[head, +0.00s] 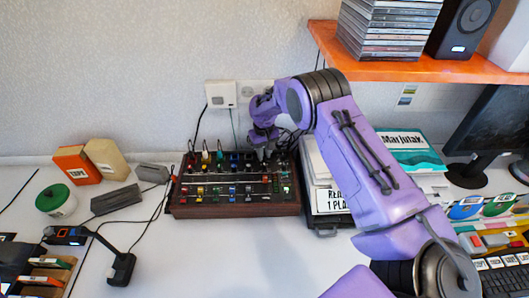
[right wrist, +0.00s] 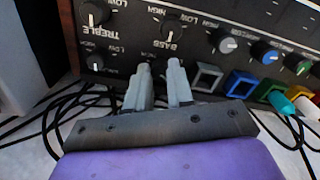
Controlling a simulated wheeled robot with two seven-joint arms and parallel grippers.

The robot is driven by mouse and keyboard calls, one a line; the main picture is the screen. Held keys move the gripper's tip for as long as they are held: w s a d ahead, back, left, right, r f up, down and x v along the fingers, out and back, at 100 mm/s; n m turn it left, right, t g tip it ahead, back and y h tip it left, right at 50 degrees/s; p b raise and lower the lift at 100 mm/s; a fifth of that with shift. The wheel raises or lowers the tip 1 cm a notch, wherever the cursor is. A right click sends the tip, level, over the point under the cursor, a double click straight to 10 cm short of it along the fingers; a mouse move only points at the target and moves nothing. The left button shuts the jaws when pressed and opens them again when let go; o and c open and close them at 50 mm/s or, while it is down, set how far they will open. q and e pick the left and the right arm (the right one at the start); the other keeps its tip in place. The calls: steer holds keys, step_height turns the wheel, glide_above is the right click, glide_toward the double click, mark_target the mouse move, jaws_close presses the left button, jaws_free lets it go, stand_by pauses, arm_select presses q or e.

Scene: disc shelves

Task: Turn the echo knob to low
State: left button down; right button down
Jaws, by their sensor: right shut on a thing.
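The dark mixer panel (head: 236,210) with a brown wooden frame stands on the white desk, covered in knobs, sliders and buttons. My right gripper (head: 264,150) reaches down over its back right corner. In the right wrist view the gripper's two grey fingers (right wrist: 159,78) close at the panel on a knob, which they mostly hide. Knobs marked TREBLE (right wrist: 95,18) and BASS (right wrist: 169,26) show beyond the fingers, their lettering upside down. I cannot read an echo label, nor the setting of the gripped knob. My left gripper is not in view.
Black cables (right wrist: 40,122) run close beside the panel. Papers and a teal book (head: 408,150) lie to its right. An orange shelf (head: 420,68) with CD cases and a speaker hangs above right.

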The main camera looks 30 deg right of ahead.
steer(key=c, duration=1.4)
jaws_free()
steer(key=shift+s+f, duration=0.1)
steer(key=shift+o, duration=0.6)
step_height(320, 180, up, 10)
steer(key=b, duration=0.1)
steer(key=shift+r+b, duration=0.2)
steer(key=shift+b, duration=0.2)
